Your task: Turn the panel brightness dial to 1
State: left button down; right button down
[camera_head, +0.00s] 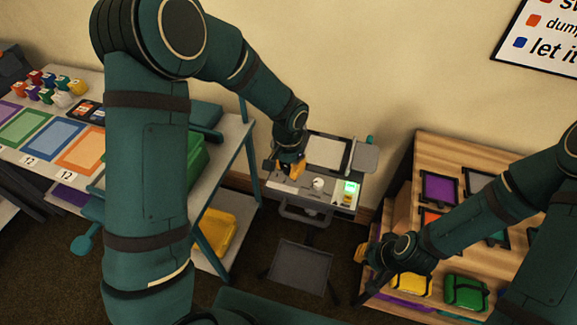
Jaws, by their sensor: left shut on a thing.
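A light grey machine with a control panel (285,184) stands against the wall in the middle. My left gripper (286,172) comes down from above onto the left part of this panel. It is shut on a small part there, which I take to be the panel brightness dial; the fingers hide it, and its setting cannot be read. A round white knob (318,184) shows in the middle of the panel, apart from the gripper. A lit green display (351,188) is at the panel's right end. My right gripper (364,254) is away from the panel, beside the wooden shelf; its fingers are too small to read.
A wooden shelf (440,150) with framed coloured squares and pouches stands on the right. A dark step (300,265) is before the machine.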

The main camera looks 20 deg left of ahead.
pick_arm(q)
jog(key=shift+f+n+b, duration=0.1)
jog(key=shift+n+b, duration=0.7)
jog(key=shift+n, duration=0.2)
jog(key=n+b, duration=0.1)
jog(key=n, duration=0.1)
jog(key=shift+n, duration=0.3)
jog(key=shift+n+b, duration=0.35)
jog(key=shift+n, duration=2.15)
jog(key=c, duration=0.7)
grip_release()
